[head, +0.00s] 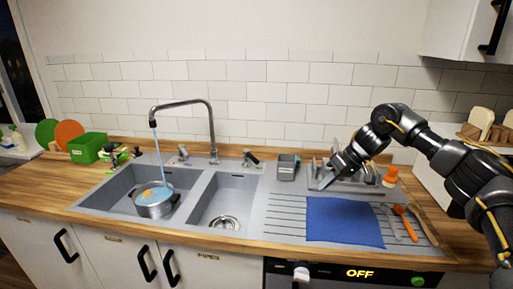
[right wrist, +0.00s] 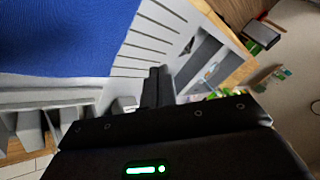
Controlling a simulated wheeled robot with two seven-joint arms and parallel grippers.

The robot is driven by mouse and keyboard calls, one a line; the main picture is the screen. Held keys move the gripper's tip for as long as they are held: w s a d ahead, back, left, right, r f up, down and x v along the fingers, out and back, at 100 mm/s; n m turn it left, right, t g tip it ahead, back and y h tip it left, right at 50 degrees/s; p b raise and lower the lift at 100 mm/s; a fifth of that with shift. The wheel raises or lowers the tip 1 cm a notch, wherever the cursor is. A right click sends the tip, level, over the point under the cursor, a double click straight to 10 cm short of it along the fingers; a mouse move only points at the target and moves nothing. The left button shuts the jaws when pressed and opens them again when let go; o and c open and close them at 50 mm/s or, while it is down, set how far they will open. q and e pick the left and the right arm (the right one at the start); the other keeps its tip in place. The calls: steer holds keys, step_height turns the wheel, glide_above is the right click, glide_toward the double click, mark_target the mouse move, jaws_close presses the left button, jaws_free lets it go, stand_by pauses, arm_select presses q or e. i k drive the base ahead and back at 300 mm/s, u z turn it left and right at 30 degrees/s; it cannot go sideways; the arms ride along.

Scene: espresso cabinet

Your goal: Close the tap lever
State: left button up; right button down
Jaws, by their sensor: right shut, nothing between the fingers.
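The grey tap (head: 212,125) arches over the left basin, and a blue stream of water (head: 158,155) runs from its spout into a metal pot (head: 155,202) in that basin. Two small levers stand behind the sink: one left of the tap's base (head: 182,153) and one right of it (head: 250,158). I cannot tell which one works the tap. My right gripper (head: 324,182) is shut and empty over the dish rack, well to the right of both levers. Its closed fingers also show in the right wrist view (right wrist: 157,85). My left gripper is out of view.
A grey cup (head: 287,167) stands between the right lever and the dish rack (head: 350,184). A blue cloth (head: 343,222) lies on the drainboard, with utensils (head: 405,222) to its right. A green box (head: 87,148) stands at the far left. The right basin (head: 228,198) is empty.

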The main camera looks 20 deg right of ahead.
mark_target(246, 152)
steer(key=i, duration=1.3)
